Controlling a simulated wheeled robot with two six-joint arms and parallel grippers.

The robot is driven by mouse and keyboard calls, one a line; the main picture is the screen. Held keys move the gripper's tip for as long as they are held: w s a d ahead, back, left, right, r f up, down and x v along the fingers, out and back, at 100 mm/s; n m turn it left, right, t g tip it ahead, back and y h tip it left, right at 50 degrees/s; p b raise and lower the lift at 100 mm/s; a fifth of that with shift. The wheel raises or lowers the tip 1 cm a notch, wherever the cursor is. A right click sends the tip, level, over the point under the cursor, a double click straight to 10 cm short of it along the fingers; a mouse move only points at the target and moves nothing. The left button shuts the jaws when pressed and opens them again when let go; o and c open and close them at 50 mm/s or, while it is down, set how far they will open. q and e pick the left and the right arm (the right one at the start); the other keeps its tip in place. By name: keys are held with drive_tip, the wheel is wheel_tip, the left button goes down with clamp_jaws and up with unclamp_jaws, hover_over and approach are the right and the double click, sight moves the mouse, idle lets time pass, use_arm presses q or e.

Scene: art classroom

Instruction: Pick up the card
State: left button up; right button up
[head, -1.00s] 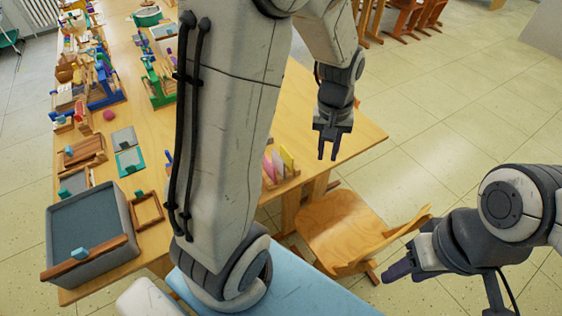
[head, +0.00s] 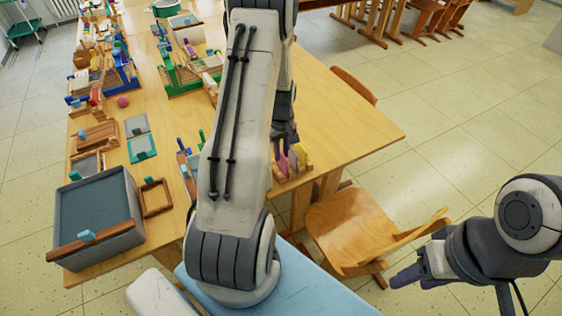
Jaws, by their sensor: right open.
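Thin upright cards stand in a wooden holder (head: 294,177) at the table's near right edge. A pink card (head: 282,163) and a yellow card (head: 297,156) show. My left gripper (head: 284,146) points down just above and at the cards, partly hidden behind my own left arm. Whether its fingers touch or surround a card cannot be told. My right gripper (head: 406,276) is open and empty at the lower right, away from the table, near the wooden chair.
The long wooden table (head: 345,120) has free room to the right of the cards. A grey bin (head: 98,228) stands at its near left corner, with frames and small looms beyond. A wooden chair (head: 345,225) stands close to the table's near right edge.

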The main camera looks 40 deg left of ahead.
sight(281, 163)
use_arm(q)
drive_tip(key=shift+f+p, duration=0.3)
drive_tip(key=shift+f, duration=1.7)
clamp_jaws()
drive_tip(key=shift+r, duration=0.1)
